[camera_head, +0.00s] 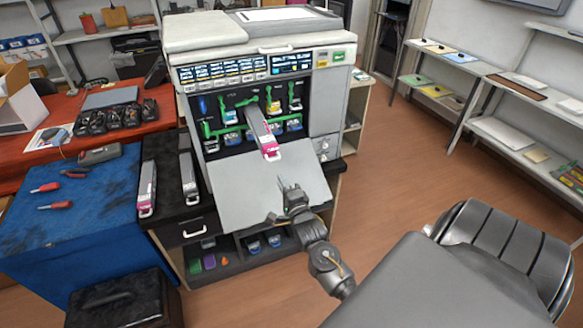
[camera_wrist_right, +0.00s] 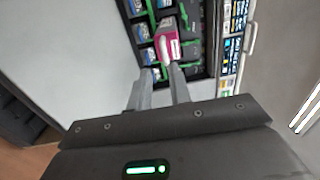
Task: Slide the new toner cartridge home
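The toner cartridge (camera_head: 260,128) is a long grey bar with a magenta front end and a white handle. It sticks out of a slot in the open front of the printer (camera_head: 325,95), above the lowered grey door (camera_head: 262,190). Its magenta end also shows in the right wrist view (camera_wrist_right: 169,46), just beyond the fingertips. My right gripper (camera_head: 287,184) is above the door, below and right of the cartridge's end. In the wrist view its fingers (camera_wrist_right: 161,72) stand apart with nothing held between them; contact with the handle cannot be told. My left gripper is not in view.
Two more cartridges lie on the black cabinet top left of the printer, one with a pink end (camera_head: 147,186) and one grey (camera_head: 188,176). A blue bench (camera_head: 95,225) with red-handled tools is further left. Green levers (camera_head: 208,130) flank the slots. Floor is clear at right.

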